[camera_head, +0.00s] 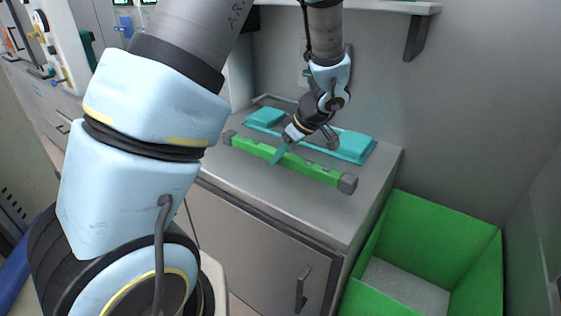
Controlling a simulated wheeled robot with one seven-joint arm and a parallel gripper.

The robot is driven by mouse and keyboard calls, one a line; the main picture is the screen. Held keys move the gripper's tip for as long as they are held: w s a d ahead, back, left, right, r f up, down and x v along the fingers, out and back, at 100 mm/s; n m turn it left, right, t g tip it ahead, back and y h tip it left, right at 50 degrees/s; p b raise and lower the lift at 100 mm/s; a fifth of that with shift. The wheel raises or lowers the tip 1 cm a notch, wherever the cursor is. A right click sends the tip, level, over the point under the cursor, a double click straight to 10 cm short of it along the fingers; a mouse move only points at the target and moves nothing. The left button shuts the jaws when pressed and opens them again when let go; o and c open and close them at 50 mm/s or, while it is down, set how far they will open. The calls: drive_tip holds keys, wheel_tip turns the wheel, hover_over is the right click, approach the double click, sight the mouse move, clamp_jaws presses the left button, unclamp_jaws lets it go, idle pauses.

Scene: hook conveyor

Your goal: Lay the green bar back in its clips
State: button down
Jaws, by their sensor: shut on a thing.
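The green bar (313,170) with dark grey end blocks shows near the front of the grey counter top (225,169). It runs from the upper left to the lower right. My gripper (281,153) is at the bar, left of its middle, and is shut on it. A teal fingertip crosses the bar's front face. I cannot tell whether the bar touches the counter or is held just above it. The clips cannot be made out clearly, and my gripper hides part of the area.
A green open bin (440,225) stands on the floor right of the cabinet (245,240), which has a dark handle (301,289). A shelf with a dark bracket (416,38) is above. A wall closes the back. My arm covers the left side.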

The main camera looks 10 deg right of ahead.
sight(282, 163)
drive_tip(key=shift+f, duration=1.5)
drive_tip(key=shift+c, duration=2.2)
unclamp_jaws()
drive_tip(key=shift+s+r, duration=0.1)
drive_tip(key=b+v, duration=0.1)
drive_tip(key=v, duration=1)
drive_tip(key=shift+s+d+r, duration=0.15)
drive_tip(key=shift+d+r, duration=0.05)
drive_tip(key=shift+r, duration=0.15)
drive_tip(key=s+a+f+m+g+h, duration=0.1)
drive_tip(key=a+m, duration=0.4)
drive_tip(key=a, duration=0.7)
drive_tip(key=s+a+m+g+h, duration=0.2)
drive_tip(key=s+a+m+h, duration=0.1)
drive_tip(key=a, duration=0.9)
drive_tip(key=shift+s+a+f+m, duration=0.2)
drive_tip(key=shift+s+f+m, duration=0.25)
drive_tip(key=shift+m, duration=0.45)
